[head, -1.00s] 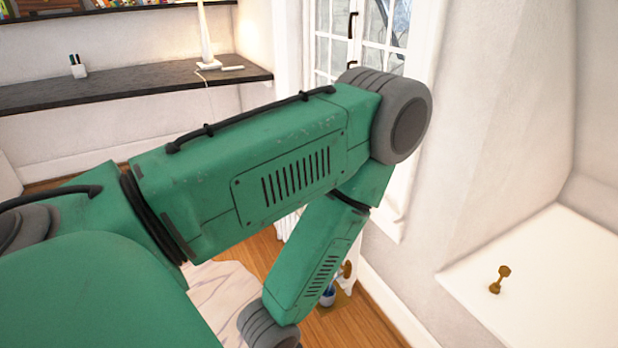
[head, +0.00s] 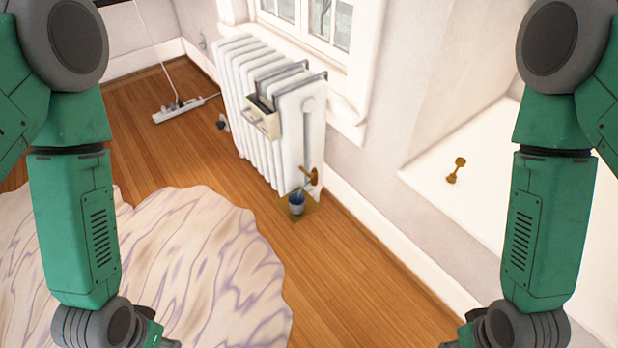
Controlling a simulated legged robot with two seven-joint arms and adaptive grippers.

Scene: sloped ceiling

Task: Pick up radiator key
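A small brass-coloured piece with a knob at each end, which looks like the radiator key (head: 456,170), lies on the white ledge (head: 425,182) at the right. Nothing touches it. My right forearm hangs to the right of it and my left forearm hangs at the far left. Both wrists reach the bottom edge of the picture, where only small parts past the wrist joints show. The fingers of both grippers are out of the picture.
Bare wooden floor (head: 340,280) lies between my arms.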

